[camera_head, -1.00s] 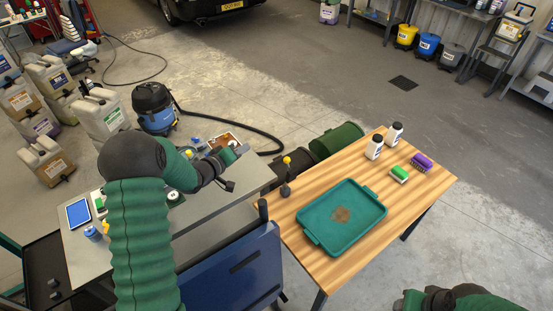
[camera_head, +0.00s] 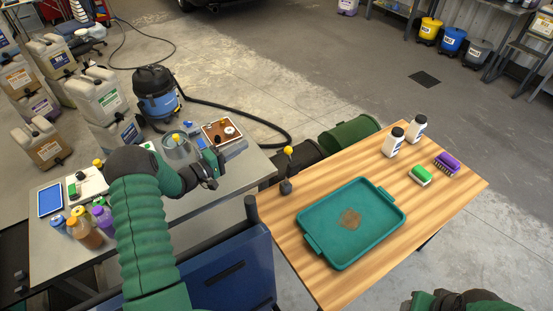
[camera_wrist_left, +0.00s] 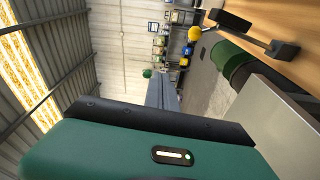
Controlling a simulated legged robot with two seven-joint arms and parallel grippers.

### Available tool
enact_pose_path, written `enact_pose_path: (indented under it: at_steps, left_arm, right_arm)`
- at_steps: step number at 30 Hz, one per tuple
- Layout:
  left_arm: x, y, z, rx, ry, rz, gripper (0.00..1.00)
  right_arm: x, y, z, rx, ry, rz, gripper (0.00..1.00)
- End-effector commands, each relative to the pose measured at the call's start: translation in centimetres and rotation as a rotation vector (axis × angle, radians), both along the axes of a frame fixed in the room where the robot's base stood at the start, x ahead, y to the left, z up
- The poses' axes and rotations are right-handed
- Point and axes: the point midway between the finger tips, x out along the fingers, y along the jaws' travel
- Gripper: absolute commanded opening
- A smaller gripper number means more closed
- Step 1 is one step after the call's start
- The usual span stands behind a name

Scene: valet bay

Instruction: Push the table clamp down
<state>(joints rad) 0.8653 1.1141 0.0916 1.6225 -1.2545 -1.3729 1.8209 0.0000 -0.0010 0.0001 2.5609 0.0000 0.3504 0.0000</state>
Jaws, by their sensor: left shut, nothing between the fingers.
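The table clamp (camera_head: 286,187) is a dark fitting at the left edge of the wooden table (camera_head: 440,210). Its lever stands up with a yellow knob (camera_head: 288,150) on top. In the left wrist view the clamp's dark base (camera_wrist_left: 283,49) and yellow knob (camera_wrist_left: 195,33) show at the upper right. My left gripper (camera_head: 217,160) is shut and empty above the grey table, left of the clamp and apart from it. My right gripper (camera_head: 455,301) is cut off by the bottom edge at the lower right, and its fingers are not clear.
A teal tray (camera_head: 385,238) lies on the wooden table. Two white bottles (camera_head: 394,143), a green brush (camera_head: 420,175) and a purple brush (camera_head: 447,163) stand behind it. The grey table (camera_head: 215,215) holds several bottles and a wooden box (camera_head: 222,131).

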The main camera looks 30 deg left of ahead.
Motion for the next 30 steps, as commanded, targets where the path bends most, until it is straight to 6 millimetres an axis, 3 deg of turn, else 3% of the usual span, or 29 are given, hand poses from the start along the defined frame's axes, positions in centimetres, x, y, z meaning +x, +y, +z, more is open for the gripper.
enact_pose_path:
  at_steps: [1,6,20,30]
  left_arm:
    - [0.2,-0.1,-3.1,0.0,0.001,-0.001,0.0]
    - [0.2,-0.2,-6.3,0.001,0.0,-0.001,0.0]
    - [0.6,-0.2,-6.0,0.001,0.0,-0.001,0.0]
    - [6.3,-2.8,-5.7,0.001,-0.002,-0.004,0.0]
  right_arm:
    - [0.0,0.0,-3.1,0.0,0.0,0.0,0.52]
    - [0.1,0.0,-6.3,0.0,0.0,0.0,0.52]
    - [0.1,0.0,-5.9,0.0,-0.001,0.0,0.52]
    - [0.1,0.0,-4.9,0.0,0.0,0.0,0.52]
